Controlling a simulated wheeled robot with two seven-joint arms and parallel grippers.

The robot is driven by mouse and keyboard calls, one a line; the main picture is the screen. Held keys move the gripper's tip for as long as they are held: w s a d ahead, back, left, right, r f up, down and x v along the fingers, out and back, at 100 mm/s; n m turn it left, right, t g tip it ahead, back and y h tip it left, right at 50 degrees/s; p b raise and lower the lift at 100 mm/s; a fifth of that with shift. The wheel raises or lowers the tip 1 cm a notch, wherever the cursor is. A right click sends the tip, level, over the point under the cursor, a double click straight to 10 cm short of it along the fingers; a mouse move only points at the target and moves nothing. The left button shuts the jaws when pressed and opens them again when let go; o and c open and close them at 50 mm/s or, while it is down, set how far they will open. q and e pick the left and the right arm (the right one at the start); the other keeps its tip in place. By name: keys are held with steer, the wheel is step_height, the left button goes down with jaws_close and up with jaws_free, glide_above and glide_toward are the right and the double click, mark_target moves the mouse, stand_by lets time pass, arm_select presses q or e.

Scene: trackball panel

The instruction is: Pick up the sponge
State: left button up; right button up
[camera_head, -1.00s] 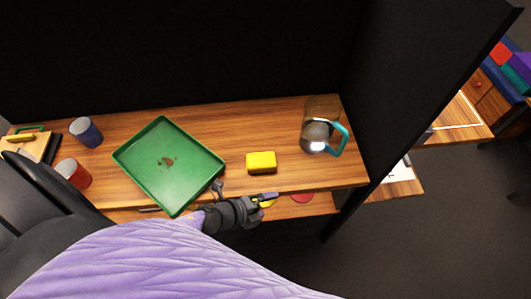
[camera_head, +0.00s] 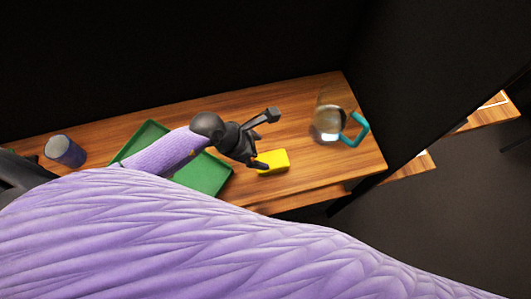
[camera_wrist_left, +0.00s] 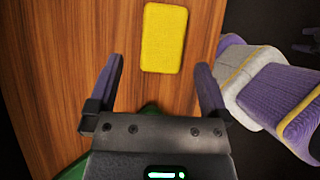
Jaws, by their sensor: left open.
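The yellow sponge (camera_head: 276,161) lies on the wooden table, to the right of the green tray. My left gripper (camera_head: 268,140) is above the table at the sponge, one finger overlapping its left edge in the head view. In the left wrist view, the sponge (camera_wrist_left: 164,38) lies on the wood just beyond the open fingertips, roughly centred between them. Nothing is between the fingers of my left gripper (camera_wrist_left: 160,66). I cannot make out my right gripper in either view.
The green tray (camera_head: 208,176) is partly hidden under my left arm. A glass pitcher with a teal handle (camera_head: 329,120) stands right of the sponge. A blue cup (camera_head: 64,151) stands at the left. A black panel (camera_head: 430,80) rises at the right. Bare wood lies behind the sponge.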

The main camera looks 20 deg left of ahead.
mark_target(271, 160)
arm_select(q)
steer(key=b+x, duration=0.1)
steer(key=x, duration=0.1)
steer(key=b+x, duration=0.1)
steer(key=x, duration=0.2)
steer(key=s+b+x, duration=0.1)
steer(key=x, duration=0.1)
steer(key=shift+w+f, duration=0.1)
steer(key=shift+f, duration=0.45)
steer(key=shift+w, duration=0.1)
steer(key=c, duration=1)
